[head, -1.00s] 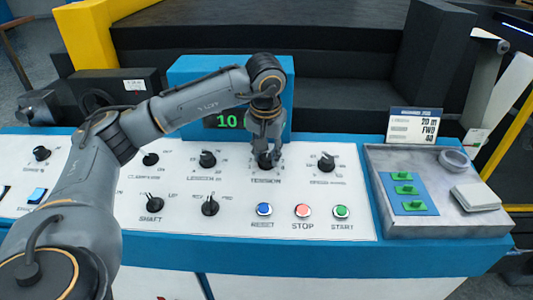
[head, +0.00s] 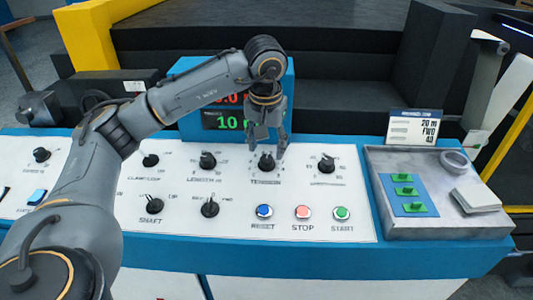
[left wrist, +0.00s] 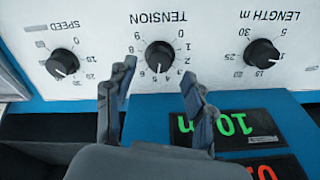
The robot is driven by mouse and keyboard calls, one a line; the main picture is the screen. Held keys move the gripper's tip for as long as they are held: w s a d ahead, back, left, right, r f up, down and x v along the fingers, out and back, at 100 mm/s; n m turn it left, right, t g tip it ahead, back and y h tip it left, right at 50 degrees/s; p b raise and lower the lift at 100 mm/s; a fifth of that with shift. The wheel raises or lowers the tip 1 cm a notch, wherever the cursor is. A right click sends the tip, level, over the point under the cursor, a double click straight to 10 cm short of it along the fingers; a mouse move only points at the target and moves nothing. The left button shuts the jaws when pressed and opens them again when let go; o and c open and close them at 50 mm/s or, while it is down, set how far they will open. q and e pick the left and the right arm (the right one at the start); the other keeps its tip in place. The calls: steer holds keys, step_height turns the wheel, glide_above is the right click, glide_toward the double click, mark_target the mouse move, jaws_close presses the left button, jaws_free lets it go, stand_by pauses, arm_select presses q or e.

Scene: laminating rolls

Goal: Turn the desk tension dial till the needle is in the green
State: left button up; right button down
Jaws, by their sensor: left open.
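My left gripper (head: 267,145) is open just above and behind the dial, fingers pointing down. In the left wrist view my left gripper (left wrist: 159,72) has its fingers apart on either side of the dial in the picture, and nothing is between them. I cannot make out a needle or a green band. My right gripper is not in view.
The length dial (head: 208,160) and speed dial (head: 326,163) flank the tension dial. Reset (head: 264,211), stop (head: 302,212) and start (head: 341,212) buttons lie in front. A display (head: 228,121) stands behind. A grey tray (head: 437,219) is at right.

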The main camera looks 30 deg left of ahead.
arm_select(q)
step_height(320, 180, up, 8)
steer(key=s, duration=0.1)
steer(key=shift+s+d, duration=0.15)
steer(key=shift+d, duration=0.25)
